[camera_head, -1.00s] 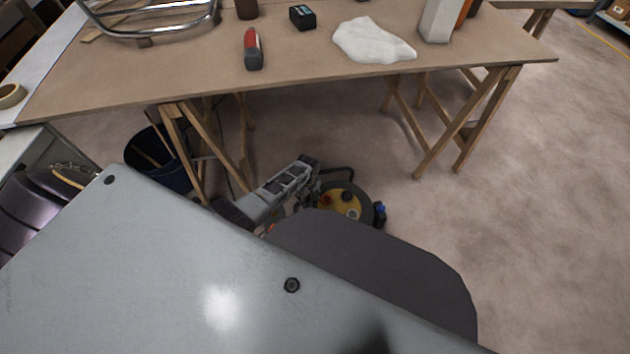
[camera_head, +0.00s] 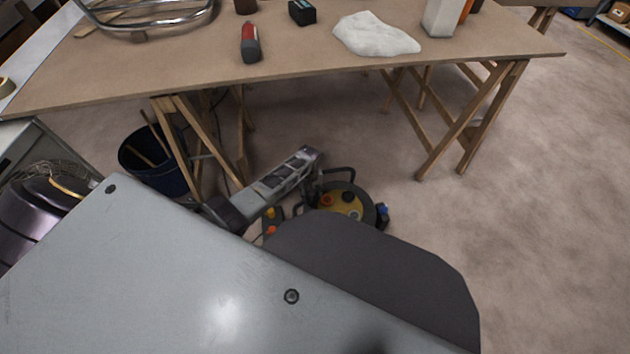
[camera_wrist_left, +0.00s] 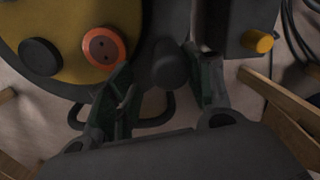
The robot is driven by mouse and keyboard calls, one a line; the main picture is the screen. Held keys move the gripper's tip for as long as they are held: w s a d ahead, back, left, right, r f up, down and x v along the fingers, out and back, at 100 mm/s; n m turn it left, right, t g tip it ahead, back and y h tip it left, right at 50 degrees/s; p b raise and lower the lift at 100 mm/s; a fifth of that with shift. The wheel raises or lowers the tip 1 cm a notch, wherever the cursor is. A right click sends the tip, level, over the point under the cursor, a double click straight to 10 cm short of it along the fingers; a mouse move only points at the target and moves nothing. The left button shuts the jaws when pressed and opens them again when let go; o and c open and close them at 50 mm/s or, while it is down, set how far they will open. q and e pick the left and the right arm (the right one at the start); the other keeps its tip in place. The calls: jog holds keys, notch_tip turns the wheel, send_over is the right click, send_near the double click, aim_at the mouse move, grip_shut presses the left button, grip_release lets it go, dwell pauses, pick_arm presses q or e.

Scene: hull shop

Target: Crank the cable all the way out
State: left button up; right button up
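The cable reel (camera_head: 337,207) stands on the floor beyond my grey body, with a yellow face and a dark rim. Its yellow face (camera_wrist_left: 72,62) fills the upper left of the left wrist view, with an orange round part and a black knob on it. A dark rounded knob (camera_wrist_left: 171,67), which looks like the crank grip, lies between the fingertips of my left gripper (camera_wrist_left: 160,78). A gap shows beside the left finger, so the fingers look open around it. In the head view my left gripper (camera_head: 316,172) is at the reel's left side. My right gripper is out of view.
A wooden trestle table (camera_head: 330,75) stands behind the reel, holding a red-and-black tool (camera_head: 250,45) and a white cloth (camera_head: 375,35). A dark bucket (camera_head: 150,165) is beneath its left end. A small orange-and-yellow object (camera_head: 271,222) lies left of the reel. Floor to the right is clear.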

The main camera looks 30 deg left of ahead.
pick_arm(q)
jog(key=shift+w+d+m+b, duration=0.1)
jog(key=shift+w+m+b, duration=1.45)
jog(key=shift+b, duration=1.65)
jog(key=shift+w+r+p, duration=0.2)
jog(key=shift+r+p, duration=1.25)
jog(key=shift+r, duration=1.15)
jog(key=shift+c, duration=0.2)
jog(key=shift+c, duration=1.1)
jog(key=shift+s, duration=0.1)
jog(key=shift+c, duration=0.2)
